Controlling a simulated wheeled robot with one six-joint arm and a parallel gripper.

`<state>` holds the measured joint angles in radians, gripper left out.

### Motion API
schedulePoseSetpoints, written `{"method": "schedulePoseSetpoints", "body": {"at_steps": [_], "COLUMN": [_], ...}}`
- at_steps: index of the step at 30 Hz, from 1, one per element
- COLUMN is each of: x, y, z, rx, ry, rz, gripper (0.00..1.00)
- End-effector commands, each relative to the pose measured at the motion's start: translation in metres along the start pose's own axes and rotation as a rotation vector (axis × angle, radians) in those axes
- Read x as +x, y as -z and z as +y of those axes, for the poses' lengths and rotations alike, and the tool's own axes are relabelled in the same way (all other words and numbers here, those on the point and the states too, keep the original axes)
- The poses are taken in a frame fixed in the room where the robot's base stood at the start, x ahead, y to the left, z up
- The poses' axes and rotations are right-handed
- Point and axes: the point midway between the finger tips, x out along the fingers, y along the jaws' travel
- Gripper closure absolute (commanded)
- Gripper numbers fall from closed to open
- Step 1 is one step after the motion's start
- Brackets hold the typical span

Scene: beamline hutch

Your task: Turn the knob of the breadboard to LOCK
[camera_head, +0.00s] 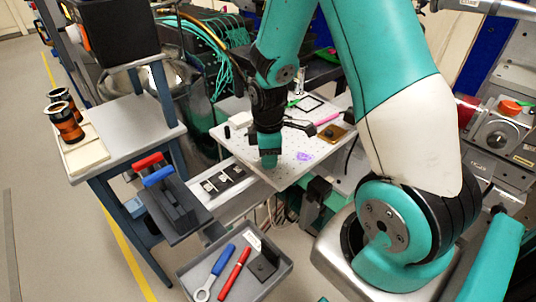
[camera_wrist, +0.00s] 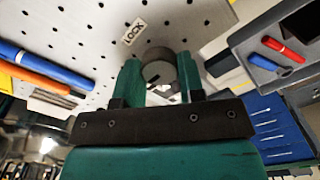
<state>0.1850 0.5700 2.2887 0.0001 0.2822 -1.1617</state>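The breadboard (camera_head: 318,153) is a white plate with rows of holes, in the middle of the head view. It fills the upper part of the wrist view (camera_wrist: 205,22). A grey round knob (camera_wrist: 158,70) sits between my gripper's teal fingertips (camera_wrist: 159,78) in the wrist view, filling the gap between them. A LOCK label (camera_wrist: 134,32) is on the board beside the knob. In the head view my gripper (camera_head: 268,160) points down at the board's near left edge and hides the knob. The knob's pointer cannot be made out.
A grey tray (camera_head: 188,272) with a blue wrench, a red pen and a dark block is below. A side table (camera_head: 125,118) stands at left. Small parts, a pink rod (camera_head: 327,118) and an amber plate (camera_head: 331,133) lie on the breadboard.

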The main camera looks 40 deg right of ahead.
Motion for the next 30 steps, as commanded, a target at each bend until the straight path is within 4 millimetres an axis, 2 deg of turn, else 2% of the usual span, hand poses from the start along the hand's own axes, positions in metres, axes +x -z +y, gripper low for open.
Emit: {"method": "schedulePoseSetpoints", "body": {"at_steps": [1,3,14,20,30], "x": [-0.0001,-0.0002,-0.001,-0.0016,-0.0019], "y": [0.0,0.0,0.0,0.0,-0.0001], "z": [-0.0001,-0.0002,-0.0001,0.0001,0.0006], "rx": [0.0,0.0,0.053,0.176,0.489], "ry": [0.001,0.001,0.001,0.001,0.0], "rz": [0.0,0.0,0.0,-0.001,0.0], "gripper": [0.77,0.88,0.87,0.87,0.87]}}
